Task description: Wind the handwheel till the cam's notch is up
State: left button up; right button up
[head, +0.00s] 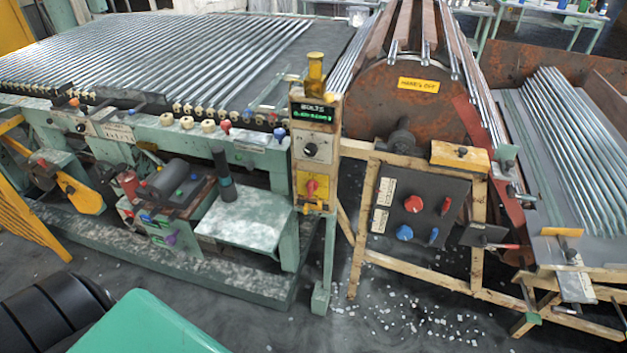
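Neither of my grippers is in view. I cannot make out a handwheel or a notched cam with certainty. A rounded yellow plate (81,194) with a small dark spot sits low on the left side of the green machine. A red knob (413,204) and a blue knob (404,232) are on a dark panel (396,187) below the large rusty drum (402,105). A yellow box with a red switch (313,188) is on the post left of that panel. No notch can be told on any of these.
A long bed of glass tubes (180,55) covers the green machine. More tubes (575,140) lie on a sloping rack at right. A yellow sign (418,85) is on the drum. White fragments (400,312) litter the floor in front, which is otherwise open.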

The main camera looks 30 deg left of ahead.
aim_at(106, 178)
jog(key=u, duration=2.3)
jog(key=i+j+z, duration=0.2)
jog(key=z, duration=0.25)
jog(key=i+j+z, duration=0.15)
jog(key=z, duration=0.3)
jog(key=i+j+z, duration=0.15)
jog(key=j+z, duration=0.3)
jog(key=l, duration=0.1)
